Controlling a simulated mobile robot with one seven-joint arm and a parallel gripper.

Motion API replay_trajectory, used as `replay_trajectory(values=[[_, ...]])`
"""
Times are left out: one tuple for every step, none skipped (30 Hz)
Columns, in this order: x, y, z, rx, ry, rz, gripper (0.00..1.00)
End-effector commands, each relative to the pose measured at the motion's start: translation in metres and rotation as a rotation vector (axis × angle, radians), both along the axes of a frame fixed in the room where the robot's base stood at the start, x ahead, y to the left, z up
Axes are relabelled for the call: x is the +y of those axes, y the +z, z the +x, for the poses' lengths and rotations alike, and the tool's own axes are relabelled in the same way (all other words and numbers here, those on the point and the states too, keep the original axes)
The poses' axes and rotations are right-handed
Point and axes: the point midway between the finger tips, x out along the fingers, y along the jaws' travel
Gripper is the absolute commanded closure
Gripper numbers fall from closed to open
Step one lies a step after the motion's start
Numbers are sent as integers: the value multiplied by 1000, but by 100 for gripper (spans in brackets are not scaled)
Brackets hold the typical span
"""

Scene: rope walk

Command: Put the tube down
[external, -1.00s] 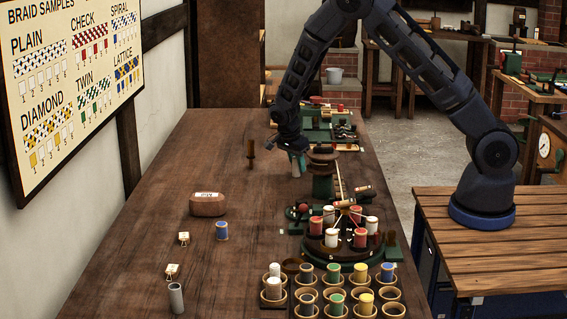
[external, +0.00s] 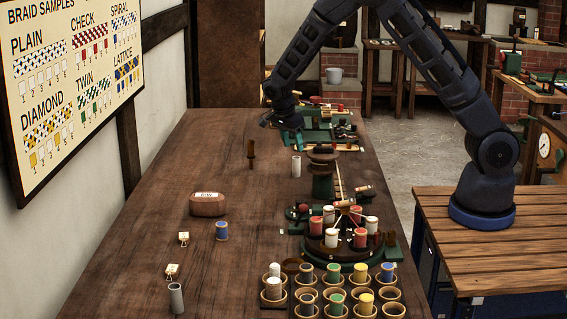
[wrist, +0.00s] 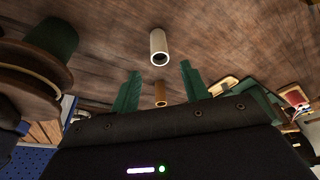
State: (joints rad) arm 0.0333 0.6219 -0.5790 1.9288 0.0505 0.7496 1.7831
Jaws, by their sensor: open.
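A pale grey tube (external: 296,166) stands upright on the wooden table (external: 160,235), to the left of a dark green and brown post. In the wrist view the tube (wrist: 158,46) is beyond my fingertips, clear of both, with its hollow end showing. My gripper (wrist: 160,72) has its two green fingers apart with nothing held between them. A second grey tube (external: 176,298) stands near the front left.
A brown peg (external: 251,154) stands left of the tube. The green and brown post (external: 322,180) and a round braiding stand (external: 340,250) with bobbins are to the right. Bobbin cups (external: 335,300) are in front. Green tools (external: 320,135) lie behind. The table's left side is mostly clear.

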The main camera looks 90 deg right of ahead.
Motion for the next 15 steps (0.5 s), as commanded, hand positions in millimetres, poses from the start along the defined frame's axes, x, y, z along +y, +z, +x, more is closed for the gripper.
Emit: replay_trajectory(values=[[2,9,2,-3,1,-1,54],[3,13,3,-2,1,-1,54],[4,18,5,-3,1,-1,54],[5,21,5,-2,1,-1,54],[5,24,6,-1,0,-1,54],[6,27,6,0,0,0,54],[6,29,6,0,0,0,54],[7,31,7,0,0,0,54],[7,33,7,-1,1,0,54],[8,35,7,-1,3,1,54],[9,37,7,-3,8,5,54],[12,40,7,-5,20,11,54],[15,43,7,-7,31,17,54],[19,47,6,-10,48,25,54],[24,53,4,-16,74,39,54]])
